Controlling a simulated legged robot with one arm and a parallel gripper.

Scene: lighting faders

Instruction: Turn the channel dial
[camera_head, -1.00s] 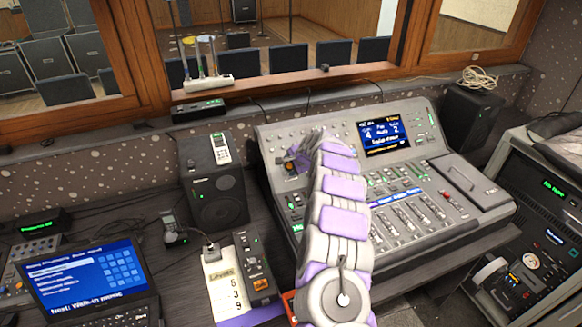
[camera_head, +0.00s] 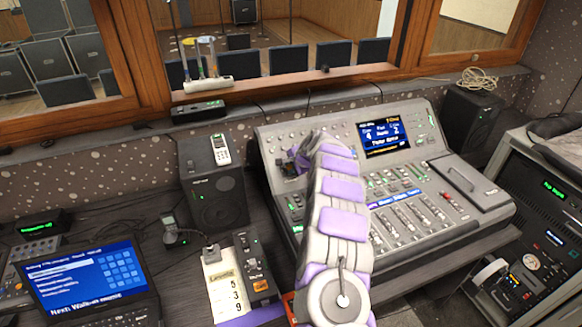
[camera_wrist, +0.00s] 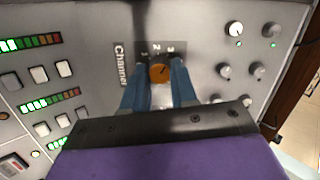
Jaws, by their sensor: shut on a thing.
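The orange channel dial (camera_wrist: 159,74) shows in the wrist view, on the grey panel beside the word "Channel" and several small number marks. A short dark line on its face seems to lean up and right, toward the marks. My gripper (camera_wrist: 162,69) has its two blue fingers on either side of the dial, shut on it. In the head view my purple and white arm reaches over the mixing console (camera_head: 447,215), and my gripper (camera_head: 291,161) is at its upper left. The dial is hard to make out there.
The console screen (camera_head: 384,134) is lit, with faders (camera_head: 410,217) below it. In the wrist view, small grey knobs (camera_wrist: 256,70) stand right of the dial and square buttons (camera_wrist: 40,74) left. A speaker (camera_head: 216,190) and laptop (camera_head: 85,280) stand left of the console.

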